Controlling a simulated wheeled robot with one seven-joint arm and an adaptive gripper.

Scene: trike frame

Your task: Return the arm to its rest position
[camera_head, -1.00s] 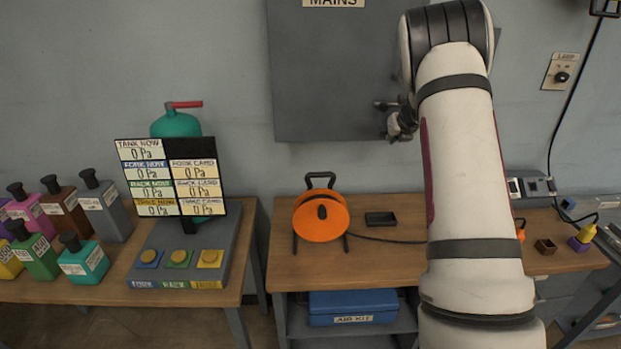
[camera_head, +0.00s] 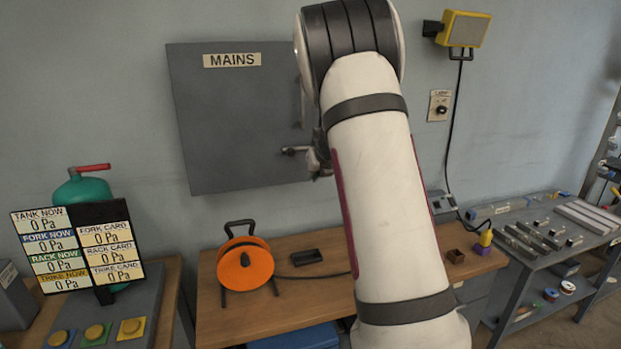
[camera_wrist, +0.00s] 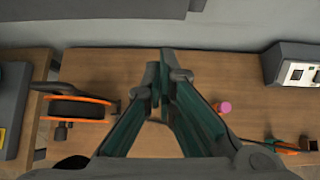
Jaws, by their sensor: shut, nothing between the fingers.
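My arm rises through the middle of the head view and bends at the top, in front of the wall. My gripper (camera_wrist: 160,87) shows in the wrist view with its two green-sided fingers brought together at the tips. Nothing is between them. It points over the wooden bench (camera_wrist: 110,65), and I cannot tell its exact height above it. In the head view the gripper is mostly hidden behind my arm, near the right edge of the grey MAINS cabinet (camera_head: 235,120).
A pressure board (camera_head: 80,245) is at left. A yellow lamp (camera_head: 462,29) is on the wall, and a grey parts table (camera_head: 545,225) at right. A pink cylinder (camera_wrist: 223,108) lies near the fingers.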

